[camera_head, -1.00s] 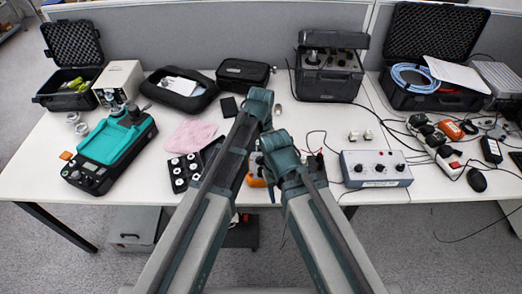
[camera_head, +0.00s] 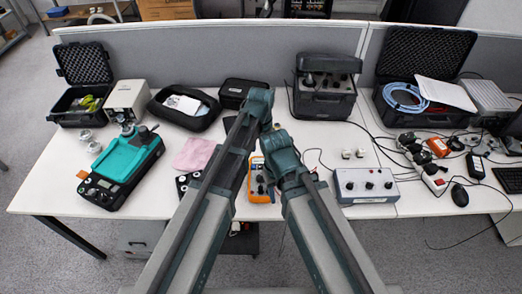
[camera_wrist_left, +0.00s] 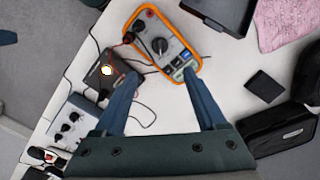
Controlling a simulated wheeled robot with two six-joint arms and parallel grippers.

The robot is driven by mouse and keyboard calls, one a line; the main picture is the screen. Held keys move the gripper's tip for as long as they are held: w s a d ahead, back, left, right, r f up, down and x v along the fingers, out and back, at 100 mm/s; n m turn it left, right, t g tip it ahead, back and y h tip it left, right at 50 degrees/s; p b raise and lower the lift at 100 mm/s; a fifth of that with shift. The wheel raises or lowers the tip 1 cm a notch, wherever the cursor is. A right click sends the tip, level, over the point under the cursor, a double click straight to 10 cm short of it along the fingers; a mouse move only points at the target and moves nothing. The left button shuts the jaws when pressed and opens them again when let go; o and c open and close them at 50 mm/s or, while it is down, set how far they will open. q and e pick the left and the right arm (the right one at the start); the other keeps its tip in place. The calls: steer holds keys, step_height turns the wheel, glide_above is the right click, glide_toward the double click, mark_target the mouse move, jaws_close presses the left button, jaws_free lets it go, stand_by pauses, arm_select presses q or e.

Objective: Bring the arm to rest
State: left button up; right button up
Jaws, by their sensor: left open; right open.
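My left arm comes in from the left and its end (camera_head: 260,108) is the higher one in the head view, over the white table (camera_head: 225,190). In the left wrist view my left gripper (camera_wrist_left: 161,76) is open and empty, its two fingers spread above the table. The orange multimeter (camera_wrist_left: 160,45) lies just beyond and between the fingertips. It also shows between my arms in the head view (camera_head: 258,182). My right arm's end (camera_head: 282,155) is lower and close beside the left one. Its fingers are hard to make out; nothing is visibly held.
A teal-topped device (camera_head: 128,155), a pink cloth (camera_head: 194,153) and a black pouch (camera_head: 184,107) lie to the left. A grey knobbed box (camera_head: 365,186), a power strip (camera_head: 424,168) and loose cables lie to the right. A grey partition (camera_head: 215,50) closes the back.

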stand_by(0.3)
arm_select(q)
steer(key=s+a+n, duration=0.2)
steer(key=s+a, duration=0.1)
steer(key=s, duration=0.5)
steer(key=s+a+n+y, duration=0.1)
steer(key=s+a+n, duration=0.1)
steer(key=s, duration=0.7)
steer(key=shift+a, duration=0.65)
